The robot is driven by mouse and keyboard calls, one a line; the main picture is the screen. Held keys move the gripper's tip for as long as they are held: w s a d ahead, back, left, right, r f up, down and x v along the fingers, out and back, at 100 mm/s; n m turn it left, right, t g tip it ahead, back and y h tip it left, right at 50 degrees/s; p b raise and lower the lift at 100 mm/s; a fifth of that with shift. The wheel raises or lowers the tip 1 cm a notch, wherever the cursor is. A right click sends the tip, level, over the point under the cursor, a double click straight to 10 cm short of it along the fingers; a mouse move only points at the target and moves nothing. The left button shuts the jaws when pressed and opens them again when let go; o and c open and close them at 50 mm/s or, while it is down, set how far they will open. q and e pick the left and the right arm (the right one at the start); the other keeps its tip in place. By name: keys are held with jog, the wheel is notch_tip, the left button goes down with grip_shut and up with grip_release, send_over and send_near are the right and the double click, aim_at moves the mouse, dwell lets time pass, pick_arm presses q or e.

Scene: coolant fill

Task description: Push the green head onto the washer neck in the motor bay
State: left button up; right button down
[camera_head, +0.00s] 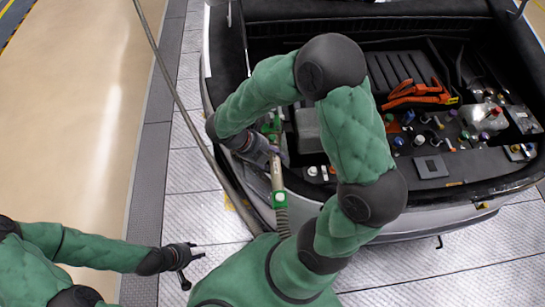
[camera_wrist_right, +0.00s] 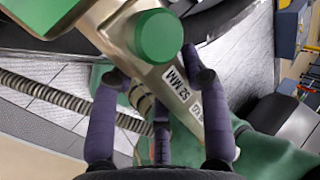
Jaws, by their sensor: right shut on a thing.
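My right gripper (camera_head: 268,152) is at the left front edge of the motor bay, shut on a metal fill handle (camera_head: 277,175) with a hose below it. In the right wrist view its purple fingers (camera_wrist_right: 157,88) wrap the handle, which bears a "52 MM" label (camera_wrist_right: 175,77) and a round green knob (camera_wrist_right: 158,37). The green head (camera_head: 270,126) shows beyond the gripper, partly hidden; a green part also fills the wrist view's top left corner (camera_wrist_right: 35,12). I cannot make out the washer neck or whether the head touches it. My left gripper (camera_head: 192,268) is open and empty over the floor.
The open motor bay (camera_head: 432,190) holds an orange part (camera_head: 418,95), several coloured caps and a grey box (camera_head: 306,130) beside the right gripper. A ribbed hose (camera_head: 282,222) hangs from the handle. A cable crosses the left. The tan floor (camera_head: 80,120) is clear.

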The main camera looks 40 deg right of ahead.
jog(key=shift+p, duration=0.75)
dwell(0.8)
jog(key=shift+f+b, duration=0.8)
jog(key=shift+f, duration=0.9)
dwell(0.7)
jog(key=c, duration=0.5)
grip_release()
jog(key=shift+c, duration=0.2)
jog(key=shift+f, duration=0.1)
jog(key=v, duration=1.2)
